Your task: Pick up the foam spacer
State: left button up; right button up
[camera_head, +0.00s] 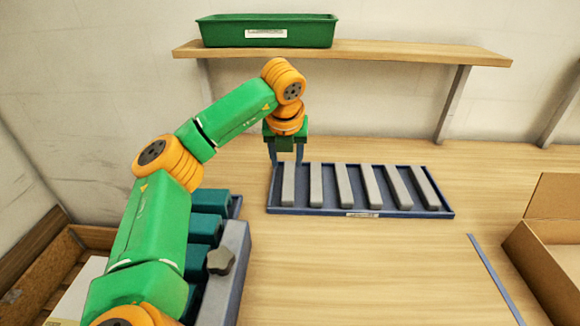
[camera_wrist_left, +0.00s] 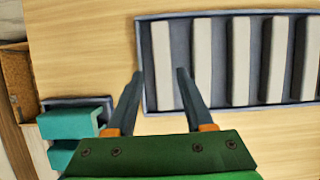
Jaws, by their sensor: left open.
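Several light grey bars, which look like the foam spacers, lie side by side in a shallow blue tray (camera_head: 400,213); the tray also shows in the left wrist view (camera_wrist_left: 217,104). The leftmost foam spacer (camera_head: 288,187) is at the tray's left end. My left gripper (camera_head: 286,160) is open and empty, pointing down over the far left end of the tray. In the left wrist view, the leftmost foam spacer (camera_wrist_left: 163,65) shows between the tips of my left gripper (camera_wrist_left: 157,74). I cannot tell the exact height of the tips above it. My right gripper is not in view.
Teal blocks (camera_head: 207,228) and a grey fixture with a dark knob (camera_head: 221,261) stand left of the tray. A cardboard box (camera_head: 548,240) is at the right, a blue strip (camera_head: 494,275) beside it. A shelf (camera_head: 400,52) holding a green bin (camera_head: 268,32) runs above the back.

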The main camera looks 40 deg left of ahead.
aim_at(288, 178)
pick_arm(q)
jog(key=shift+f, duration=0.4)
jog(key=x, duration=0.3)
jog(key=p+x, duration=0.1)
jog(key=shift+s+d+f, duration=0.15)
jog(key=shift+d+f, duration=0.15)
jog(key=shift+f, duration=0.25)
jog(key=shift+a+f, duration=0.1)
jog(key=shift+f, duration=0.1)
jog(key=shift+r, duration=0.15)
jog(key=c, duration=0.6)
grip_shut()
